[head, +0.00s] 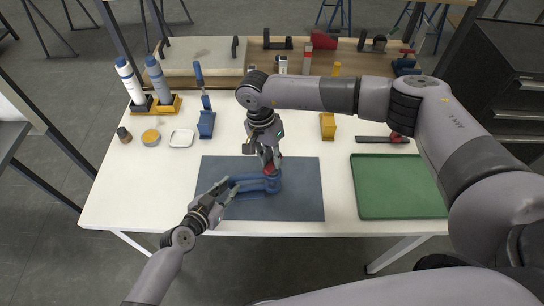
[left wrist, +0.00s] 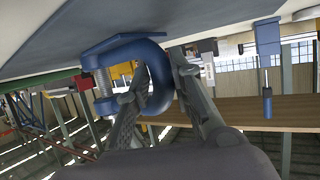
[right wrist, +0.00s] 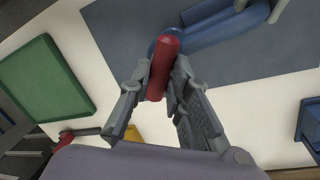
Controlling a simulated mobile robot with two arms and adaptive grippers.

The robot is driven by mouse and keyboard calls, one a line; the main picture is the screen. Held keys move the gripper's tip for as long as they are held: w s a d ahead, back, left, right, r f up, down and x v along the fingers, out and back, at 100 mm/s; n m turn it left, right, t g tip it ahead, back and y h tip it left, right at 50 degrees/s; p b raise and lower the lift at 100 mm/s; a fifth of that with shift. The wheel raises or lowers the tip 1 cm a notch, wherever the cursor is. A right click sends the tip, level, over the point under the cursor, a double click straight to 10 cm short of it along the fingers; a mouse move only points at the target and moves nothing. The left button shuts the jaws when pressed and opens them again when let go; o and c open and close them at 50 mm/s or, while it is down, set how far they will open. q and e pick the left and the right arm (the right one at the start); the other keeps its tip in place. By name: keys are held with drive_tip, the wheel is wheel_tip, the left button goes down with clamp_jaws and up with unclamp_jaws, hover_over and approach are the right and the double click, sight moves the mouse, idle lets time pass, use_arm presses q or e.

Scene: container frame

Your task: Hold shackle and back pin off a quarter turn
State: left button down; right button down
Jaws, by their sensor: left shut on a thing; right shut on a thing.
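The blue shackle (head: 262,187) lies on the dark mat, in the middle of the head view. My left gripper (head: 228,186) comes in from the left and is shut on the shackle's bow, which curves between its fingers in the left wrist view (left wrist: 158,72). A grey ribbed pin shaft (left wrist: 101,82) spans the shackle's two ears there. The pin's red head (right wrist: 163,62) stands up between the fingers of my right gripper (right wrist: 156,85), which is shut on it from above. In the head view, the right gripper (head: 269,158) partly hides the red head.
The dark mat (head: 300,203) is otherwise bare. A green tray (head: 400,188) lies to the right. The white table's front edge is close.

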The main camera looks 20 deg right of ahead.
drive_tip(key=shift+n, duration=1.2)
drive_tip(key=shift+s, duration=0.1)
drive_tip(key=shift+f, duration=0.1)
drive_tip(key=c, duration=1.5)
unclamp_jaws()
drive_tip(key=shift+a, duration=0.1)
drive_tip(key=r, duration=0.4)
drive_tip(key=w+a+r, duration=0.1)
drive_tip(key=r, duration=0.3)
drive_tip(key=a+r, duration=0.1)
drive_tip(key=r, duration=0.3)
drive_tip(key=shift+w, duration=0.2)
